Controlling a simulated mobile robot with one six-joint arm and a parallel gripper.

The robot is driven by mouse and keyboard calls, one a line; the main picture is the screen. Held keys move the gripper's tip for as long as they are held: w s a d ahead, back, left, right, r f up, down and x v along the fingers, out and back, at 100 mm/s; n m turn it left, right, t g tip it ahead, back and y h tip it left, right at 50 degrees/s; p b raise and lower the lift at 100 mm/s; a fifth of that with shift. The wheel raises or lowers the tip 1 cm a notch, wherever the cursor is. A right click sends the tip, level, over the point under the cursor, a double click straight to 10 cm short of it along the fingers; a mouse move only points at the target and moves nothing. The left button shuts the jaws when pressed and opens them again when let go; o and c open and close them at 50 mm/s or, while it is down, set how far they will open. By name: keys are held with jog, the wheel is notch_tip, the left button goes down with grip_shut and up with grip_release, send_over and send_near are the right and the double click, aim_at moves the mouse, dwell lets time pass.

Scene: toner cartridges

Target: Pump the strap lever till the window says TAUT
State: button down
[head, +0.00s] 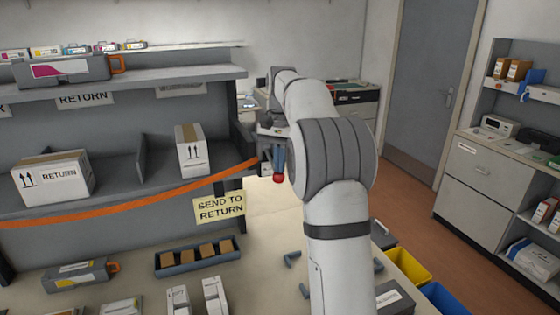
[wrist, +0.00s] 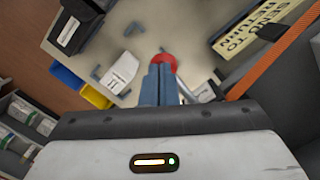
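The orange strap (head: 130,209) runs across the front of the shelf and rises to the right; it also crosses the right of the wrist view (wrist: 275,62). The round red knob (head: 279,179) of the lever is just below my fingertips. In the wrist view the knob (wrist: 164,60) shows beyond the tips and is partly hidden by them. My gripper (head: 277,166) points down, its blue-grey fingers (wrist: 158,72) close together; I see no gap holding anything. Whether the tips touch the knob, I cannot tell. I cannot make out the window or its word.
A "SEND TO RETURN" sign (head: 219,207) hangs at the shelf's right end. A dark tray of brown blocks (head: 157,263) and a grey cartridge (head: 75,276) lie on the table. Yellow (head: 410,266) and blue (head: 448,300) bins stand at the right. White cartons sit on the shelf.

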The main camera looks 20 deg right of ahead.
jog(key=shift+w+d+r+p, duration=0.1)
jog(key=shift+w+r+p, duration=0.1)
jog(key=shift+p, duration=0.3)
jog(key=shift+w+d+r+p, duration=0.25)
jog(key=shift+w+d+p, duration=0.45)
jog(key=shift+w+d, duration=0.2)
jog(key=shift+r, duration=0.1)
notch_tip(320, 180, up, 8)
jog(key=shift+w+d+f, duration=0.2)
jog(key=shift+w, duration=0.2)
dwell(0.6)
